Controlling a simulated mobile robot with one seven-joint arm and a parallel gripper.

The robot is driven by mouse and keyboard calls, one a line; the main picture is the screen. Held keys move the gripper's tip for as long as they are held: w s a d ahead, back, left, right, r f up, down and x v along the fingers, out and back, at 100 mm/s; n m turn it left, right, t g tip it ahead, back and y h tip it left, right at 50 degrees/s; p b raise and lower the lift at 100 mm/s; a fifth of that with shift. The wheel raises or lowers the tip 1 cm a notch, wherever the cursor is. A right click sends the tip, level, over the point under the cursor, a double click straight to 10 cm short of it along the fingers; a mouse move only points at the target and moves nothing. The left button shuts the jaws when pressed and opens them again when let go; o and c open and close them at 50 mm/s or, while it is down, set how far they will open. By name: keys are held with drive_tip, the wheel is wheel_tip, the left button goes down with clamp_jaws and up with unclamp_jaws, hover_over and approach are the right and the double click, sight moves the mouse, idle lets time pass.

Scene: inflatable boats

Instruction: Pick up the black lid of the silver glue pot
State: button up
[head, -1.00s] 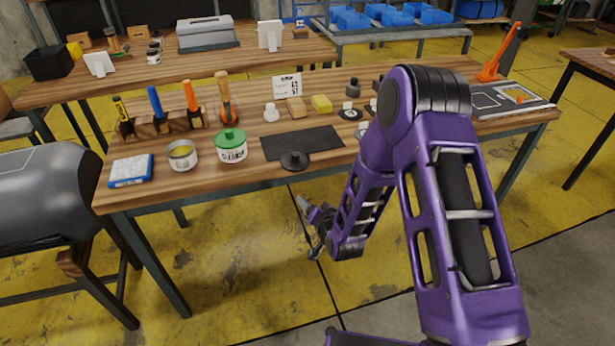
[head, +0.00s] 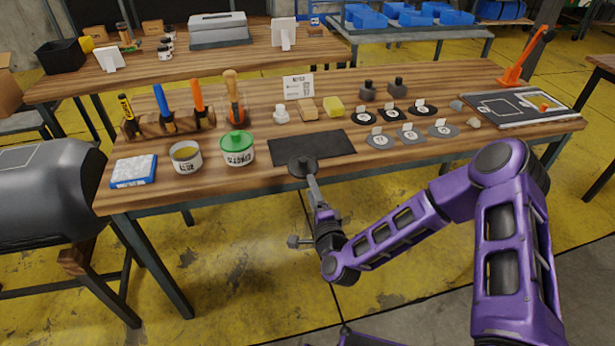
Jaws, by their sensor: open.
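The silver glue pot (head: 187,161) stands open near the front left of the wooden workbench, with yellowish contents showing. Its black lid (head: 299,169), a flat disc with a raised knob, lies at the bench's front edge, by the near edge of a black mat. My gripper (head: 311,181) is at the bench's front edge, its grey tip right at the near side of the lid in the picture. It is open and holds nothing. The lid is partly hidden around the tip; I cannot tell whether they touch.
A green-topped cleaner can (head: 238,151) stands left of the black mat (head: 325,146). A blue-and-white sponge-like block (head: 134,171) and a tool rack (head: 170,126) are further left. Several round patches (head: 410,134) lie to the right. The bench's front edge lies close to my gripper.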

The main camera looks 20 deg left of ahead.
sight(304, 163)
drive_tip(key=shift+b+x, duration=0.75)
drive_tip(key=shift+x, duration=1.5)
clamp_jaws()
wheel_tip(304, 163, up, 3)
drive_tip(key=shift+f+p, duration=0.15)
drive_tip(key=shift+p, duration=0.65)
drive_tip(key=shift+f, duration=0.15)
